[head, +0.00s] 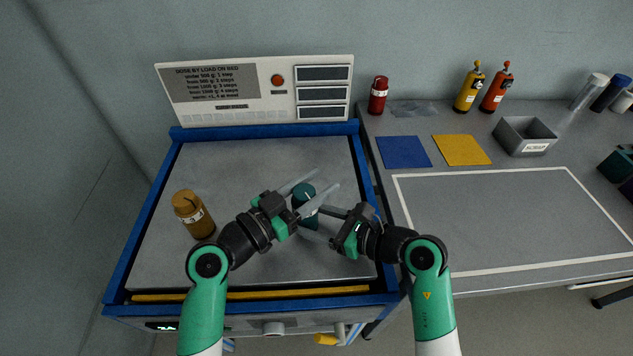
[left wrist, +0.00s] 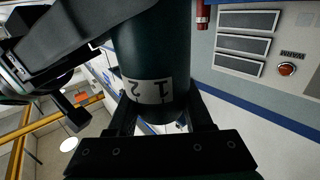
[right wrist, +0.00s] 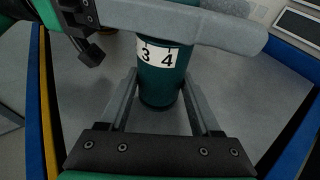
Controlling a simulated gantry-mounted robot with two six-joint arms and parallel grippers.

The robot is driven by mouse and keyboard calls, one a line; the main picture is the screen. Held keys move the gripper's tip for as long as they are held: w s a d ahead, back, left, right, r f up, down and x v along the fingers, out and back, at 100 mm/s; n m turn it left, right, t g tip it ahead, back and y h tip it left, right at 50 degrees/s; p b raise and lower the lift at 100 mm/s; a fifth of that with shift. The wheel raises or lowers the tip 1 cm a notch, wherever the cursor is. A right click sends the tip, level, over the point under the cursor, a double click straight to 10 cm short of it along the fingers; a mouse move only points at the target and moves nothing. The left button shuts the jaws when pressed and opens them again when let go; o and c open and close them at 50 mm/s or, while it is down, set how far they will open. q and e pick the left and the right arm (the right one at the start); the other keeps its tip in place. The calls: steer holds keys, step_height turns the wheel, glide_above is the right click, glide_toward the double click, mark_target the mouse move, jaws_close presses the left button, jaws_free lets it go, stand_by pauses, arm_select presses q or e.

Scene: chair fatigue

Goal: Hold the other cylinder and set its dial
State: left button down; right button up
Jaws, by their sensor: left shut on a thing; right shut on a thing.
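A dark teal cylinder (head: 304,194) stands on the grey bed of the blue-rimmed station, right of its middle. My left gripper (head: 328,179) is shut on it near the top, from the left. My right gripper (head: 309,220) is shut on it lower down, from the right. In the left wrist view the cylinder (left wrist: 158,55) shows a white band with 1 and 2, upside down. In the right wrist view the cylinder (right wrist: 161,78) shows 3 and 4 on the band. The dial's pointer cannot be made out. An ochre cylinder (head: 193,214), marked 3, stands apart at left.
A panel (head: 215,85) with dosing text, a red button (head: 278,80) and dark displays stands behind the bed. On the bench at right are a red cylinder (head: 378,95), blue (head: 403,152) and yellow (head: 461,150) squares, and a scrap bin (head: 525,137). The outlined bench area is clear.

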arm_select(q)
steer(key=shift+f, duration=0.25)
steer(key=c, duration=0.6)
jaws_free()
steer(key=shift+c, duration=0.2)
steer(key=o, duration=0.3)
steer(key=shift+r, duration=0.1)
steer(key=shift+o, duration=0.2)
steer(key=shift+r, duration=0.1)
